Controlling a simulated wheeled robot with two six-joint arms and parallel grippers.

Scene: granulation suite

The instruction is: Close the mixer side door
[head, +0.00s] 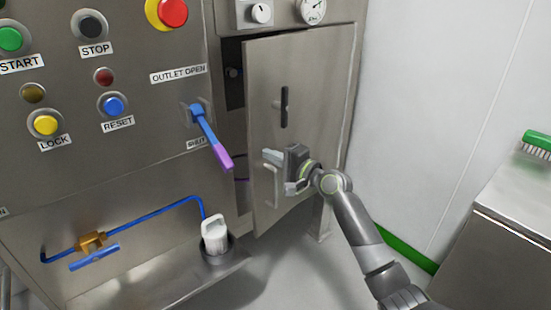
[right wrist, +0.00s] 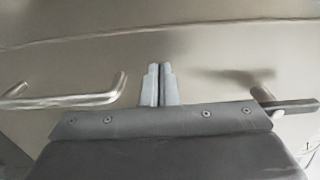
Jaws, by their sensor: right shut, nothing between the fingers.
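The mixer side door (head: 310,85) is a grey metal panel on the right part of the machine front. It stands partly open, with a dark gap along its left edge. It has a black latch handle (head: 284,106) and a metal pull handle (head: 272,186) below it. My right gripper (head: 268,155) is shut and empty, in front of the door between the two handles. In the right wrist view its closed fingers (right wrist: 160,84) point at the door panel (right wrist: 190,55), with the pull handle (right wrist: 70,101) to the left; contact cannot be told. My left gripper is out of view.
A blue and purple outlet lever (head: 211,137) sticks out left of the door. A button panel (head: 75,75) is further left. A blue pipe with a brass valve (head: 90,242) and a white brush (head: 214,235) are below. A steel cabinet (head: 505,215) stands at right.

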